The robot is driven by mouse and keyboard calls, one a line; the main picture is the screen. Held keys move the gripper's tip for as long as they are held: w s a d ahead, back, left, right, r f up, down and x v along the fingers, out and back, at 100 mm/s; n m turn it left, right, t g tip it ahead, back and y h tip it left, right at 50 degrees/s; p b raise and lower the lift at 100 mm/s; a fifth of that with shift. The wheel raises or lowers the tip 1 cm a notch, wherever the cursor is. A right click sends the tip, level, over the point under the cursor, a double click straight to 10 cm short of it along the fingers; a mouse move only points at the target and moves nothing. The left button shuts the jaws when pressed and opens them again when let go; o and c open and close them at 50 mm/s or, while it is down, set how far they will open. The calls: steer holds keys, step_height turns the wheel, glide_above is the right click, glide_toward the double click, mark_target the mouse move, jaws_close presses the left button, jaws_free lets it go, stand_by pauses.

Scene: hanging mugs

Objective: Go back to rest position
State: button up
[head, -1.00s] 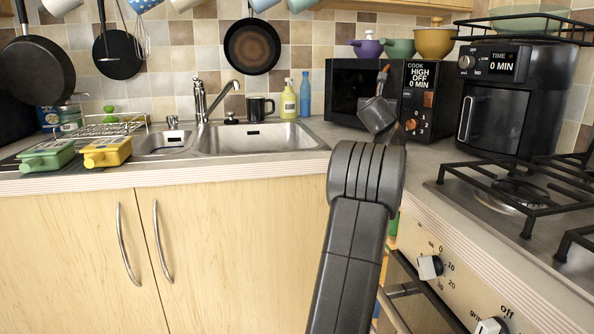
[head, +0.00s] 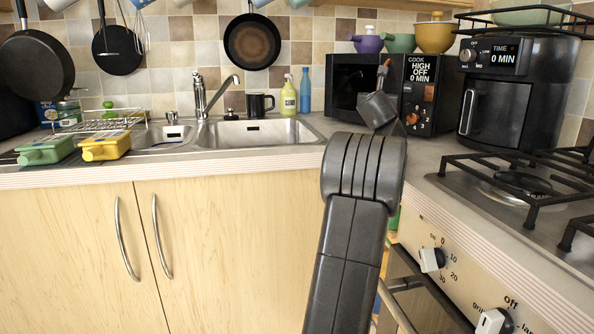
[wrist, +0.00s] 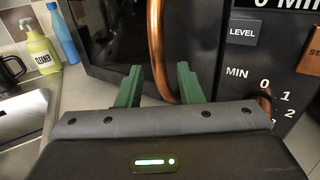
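My gripper shows in the wrist view (wrist: 158,86) with its two green fingers spread apart and nothing held between them. The copper microwave handle (wrist: 156,45) stands beyond the fingers, seen through the gap; I cannot tell how near it is. In the head view my arm is raised in front of the microwave (head: 345,85), with its wrist pointing at the door; the fingers are hidden there. A black mug (head: 260,104) stands on the counter behind the sink, well left of my arm. Several hanging mugs (head: 146,3) are cut off by the top edge.
The sink (head: 250,133) lies left of my arm. A soap bottle (head: 288,98) and blue bottle (head: 305,93) stand left of the microwave. A gas hob (head: 520,190) and air fryer (head: 497,110) are at right. Green (head: 45,150) and yellow (head: 105,147) dishes sit at left.

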steer(key=b+v, duration=0.4)
steer(key=v, duration=0.6)
steer(key=p+x, duration=0.7)
steer(key=x, duration=0.6)
steer(key=shift+w+d+r, duration=0.1)
steer(key=shift+w+r, duration=0.05)
steer(key=shift+r, duration=0.05)
steer(key=shift+w, duration=0.15)
steer(key=shift+s+a+f+m+h+p, duration=0.1)
steer(key=shift+s+a+m+h+p, duration=0.05)
steer(key=shift+a+h+p, duration=0.15)
steer(key=shift+s+a+f+m+h+p, duration=0.1)
steer(key=shift+s+a+m+h+p, duration=0.1)
steer(key=shift+a+h, duration=0.15)
steer(key=shift+s+r, duration=0.1)
